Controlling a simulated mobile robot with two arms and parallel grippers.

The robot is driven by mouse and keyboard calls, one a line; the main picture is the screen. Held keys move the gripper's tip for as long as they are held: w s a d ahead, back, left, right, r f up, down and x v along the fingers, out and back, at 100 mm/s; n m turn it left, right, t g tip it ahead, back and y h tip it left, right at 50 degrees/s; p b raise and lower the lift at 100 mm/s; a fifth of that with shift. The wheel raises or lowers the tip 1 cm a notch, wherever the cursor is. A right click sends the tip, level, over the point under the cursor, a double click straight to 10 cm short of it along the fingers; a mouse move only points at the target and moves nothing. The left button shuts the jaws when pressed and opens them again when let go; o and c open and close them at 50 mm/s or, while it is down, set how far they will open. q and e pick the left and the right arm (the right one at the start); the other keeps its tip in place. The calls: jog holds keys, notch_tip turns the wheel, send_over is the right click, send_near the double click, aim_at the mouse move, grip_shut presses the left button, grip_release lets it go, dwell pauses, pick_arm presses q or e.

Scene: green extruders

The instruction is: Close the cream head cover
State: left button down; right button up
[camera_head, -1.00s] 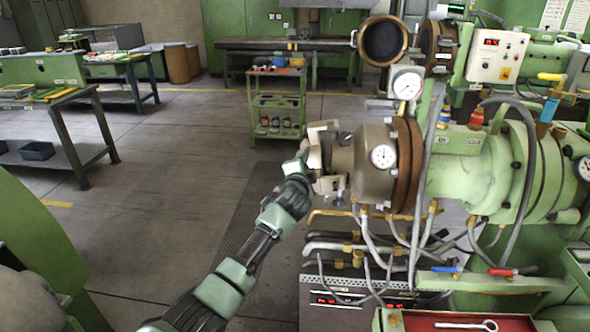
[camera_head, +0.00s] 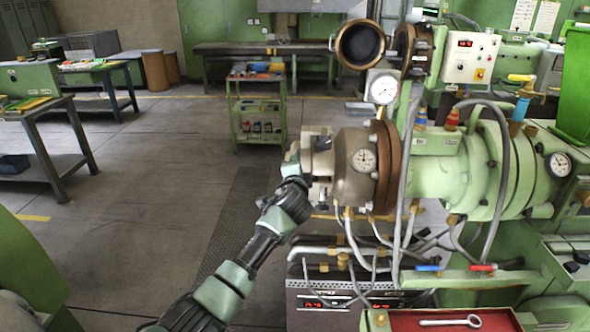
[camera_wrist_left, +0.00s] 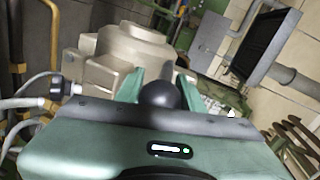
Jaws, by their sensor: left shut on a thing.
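The cream head cover (camera_head: 317,150) is at the left end of the cream extruder head (camera_head: 352,172) in the head view. It looks nearly in line with the head and close against it; whether it fully touches cannot be told. My left gripper (camera_head: 291,166) is at the cover's left side. In the left wrist view, the gripper's green fingers (camera_wrist_left: 152,82) are shut on a black ball knob (camera_wrist_left: 160,94), with the cream cover (camera_wrist_left: 130,45) just beyond. The fingertips are partly hidden by the knob. My right gripper is not in view.
A gauge (camera_head: 364,160) sits on the head, beside a brown flange (camera_head: 385,165). Hoses and pipes (camera_head: 350,235) hang below. A second, open round cover (camera_head: 361,44) stands behind. Open floor (camera_head: 150,200) lies to the left, with a green trolley (camera_head: 258,110) farther back.

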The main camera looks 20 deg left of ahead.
pick_arm(q)
jog(key=shift+d+r, duration=0.1)
jog(key=shift+r, duration=0.15)
jog(key=c, duration=0.9)
grip_release()
jog(key=shift+w+d+f, duration=0.1)
jog(key=shift+d+f, duration=0.05)
jog(key=b+v, duration=0.1)
jog(key=v, duration=0.7)
